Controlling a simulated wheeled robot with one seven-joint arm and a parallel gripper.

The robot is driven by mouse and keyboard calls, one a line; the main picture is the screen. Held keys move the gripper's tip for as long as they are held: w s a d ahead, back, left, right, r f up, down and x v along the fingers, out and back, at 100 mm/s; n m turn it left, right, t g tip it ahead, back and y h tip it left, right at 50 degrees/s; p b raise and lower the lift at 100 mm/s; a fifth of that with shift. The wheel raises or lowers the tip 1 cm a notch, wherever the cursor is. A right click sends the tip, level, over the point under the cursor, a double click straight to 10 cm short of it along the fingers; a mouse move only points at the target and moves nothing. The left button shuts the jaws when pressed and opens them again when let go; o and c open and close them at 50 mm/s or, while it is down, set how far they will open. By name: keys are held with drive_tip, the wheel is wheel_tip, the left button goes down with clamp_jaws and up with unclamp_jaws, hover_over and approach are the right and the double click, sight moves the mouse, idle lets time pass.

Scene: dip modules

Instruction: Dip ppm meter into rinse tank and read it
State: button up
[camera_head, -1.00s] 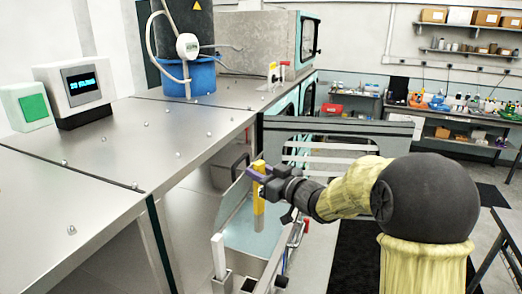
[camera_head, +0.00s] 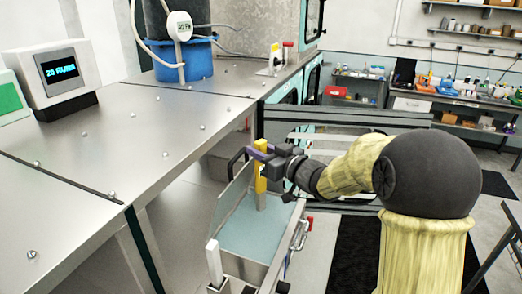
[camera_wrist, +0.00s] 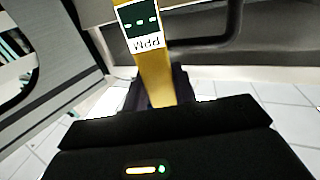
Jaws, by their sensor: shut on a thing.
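My gripper (camera_head: 261,155) is shut on the yellow ppm meter (camera_head: 261,182). The meter hangs upright with its lower end over the open rinse tank (camera_head: 232,190), a metal-walled tank with pale blue liquid (camera_head: 250,232). I cannot tell whether its tip touches the liquid. In the wrist view the meter (camera_wrist: 155,75) rises from between the fingers. Its dark screen (camera_wrist: 140,20) shows green dashes, above an upside-down PPM label (camera_wrist: 145,43). The meter's lower end is hidden there.
A metal counter (camera_head: 130,140) with small studs runs along the left, bearing a display box (camera_head: 62,75) and a blue bucket (camera_head: 185,62). A red-handled valve (camera_head: 309,223) sits at the tank's right side. A dark mat (camera_head: 355,255) lies on the floor.

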sight(263, 194)
drive_tip(key=shift+f+b, duration=5.85)
drive_tip(key=shift+f, duration=1.4)
drive_tip(key=shift+r, duration=0.15)
drive_tip(key=shift+r+p, duration=5.75)
drive_tip(key=shift+r, duration=1.45)
drive_tip(key=shift+s+f, duration=0.1)
